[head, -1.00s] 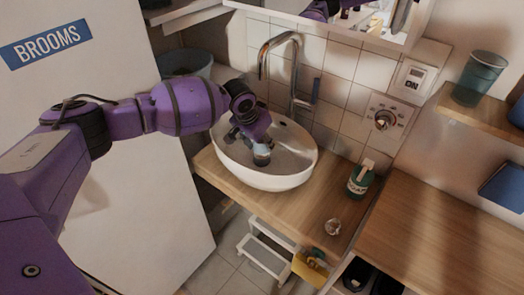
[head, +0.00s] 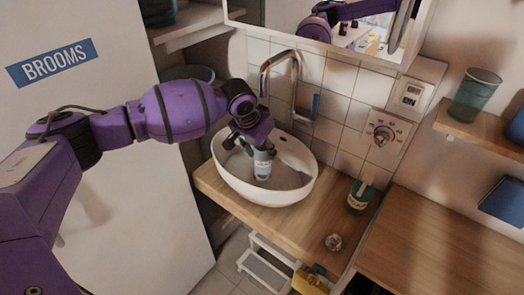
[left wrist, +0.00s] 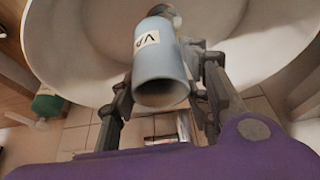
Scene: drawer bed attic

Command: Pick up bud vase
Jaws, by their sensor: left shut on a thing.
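The bud vase (head: 263,165) is a small light blue-grey vessel with a white label. It shows inside the white oval basin (head: 225,180) in the head view. My left gripper (head: 260,148) is shut on its upper part from above. In the left wrist view the vase (left wrist: 160,68) sits between the two fingers (left wrist: 165,92), its open mouth toward the camera and part of the label in sight. The basin (left wrist: 90,75) lies behind it. Whether the vase's base touches the basin is hard to tell. My right gripper is not in view.
A curved metal faucet (head: 294,75) stands behind the basin. A green soap bottle (head: 360,195) and a small clear object (head: 333,242) are on the wooden counter (head: 300,225). A mirror cabinet (head: 340,35) hangs above. A white door (head: 130,190) is at left.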

